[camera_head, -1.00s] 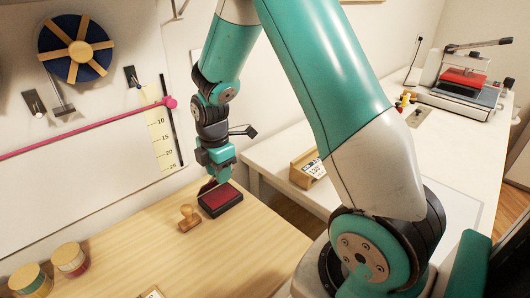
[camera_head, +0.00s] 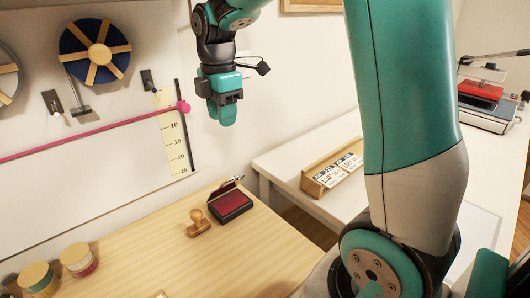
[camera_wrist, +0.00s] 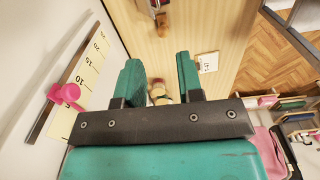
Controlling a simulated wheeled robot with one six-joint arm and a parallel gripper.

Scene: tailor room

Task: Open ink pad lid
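The ink pad (camera_head: 231,207) lies on the wooden table, its dark red pad surface showing. Its lid (camera_head: 226,187) stands raised and tilted along the pad's back edge, apart from my gripper. My gripper (camera_head: 222,120) hangs in the air well above the pad, close to the wall. In the wrist view, the two teal fingers of my gripper (camera_wrist: 159,68) are spread apart with nothing held between them. I cannot clearly make out the ink pad in the wrist view.
Two round containers (camera_head: 77,259) are at the table's left. A wooden box with number cards (camera_head: 333,172) sits on the white table to the right. The wall ruler (camera_head: 174,135) is near my gripper.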

